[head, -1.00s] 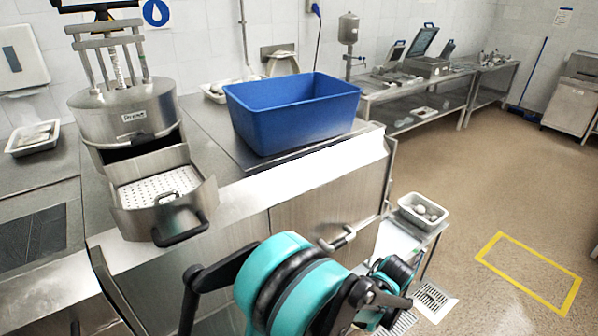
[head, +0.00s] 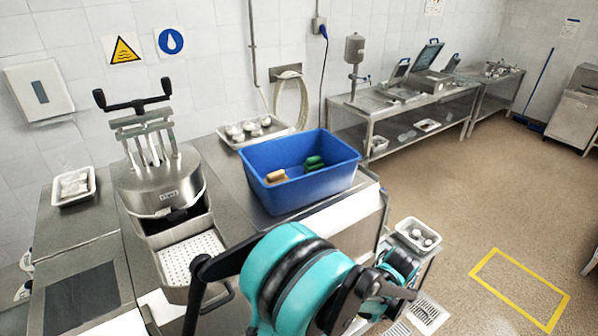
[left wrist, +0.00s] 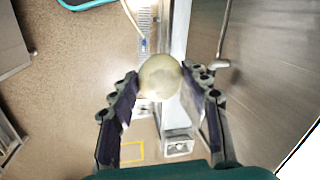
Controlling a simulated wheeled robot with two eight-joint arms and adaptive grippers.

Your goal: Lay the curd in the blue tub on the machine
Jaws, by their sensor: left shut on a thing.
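The curd (left wrist: 160,77) is a pale, round ball in the left wrist view. My left gripper (left wrist: 161,73) is shut on it, with a dark finger on each side. The blue tub (head: 318,190) is a rectangular open box in the head view. It stands on the steel worktop to the right of the press machine (head: 165,186). A tan piece (head: 276,177) and green pieces (head: 313,163) lie inside the tub. My teal arm crosses the bottom of the head view; its gripper cannot be made out there. My right gripper is not in view.
A white tray of white balls (head: 401,226) stands low, right of the worktop. A tray of pale pieces (head: 222,138) lies behind the tub. A perforated basket (head: 190,262) projects from the machine's front. Floor at the right is open, with a yellow marked rectangle (head: 548,300).

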